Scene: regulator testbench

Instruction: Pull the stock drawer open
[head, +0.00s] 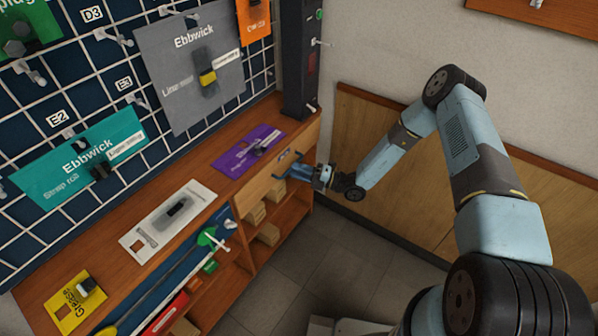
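The stock drawer (258,186) is a light wooden front just under the bench top, at the right end of the bench. It looks flush with the bench, with no visible gap. A small grey plate (284,154) is on its front. My gripper (287,172) reaches in from the right, with its fingertips at the drawer front. The handle is hidden or too small to make out behind the fingers. I cannot tell whether the fingers touch or hold it, or whether they are open or shut.
The bench top (212,172) carries a purple card (240,158), a white card (150,228) and a yellow card (66,312). Open shelves with wooden blocks (268,234) are under the drawer. A dark post (298,70) stands behind. The tiled floor (335,270) in front is clear.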

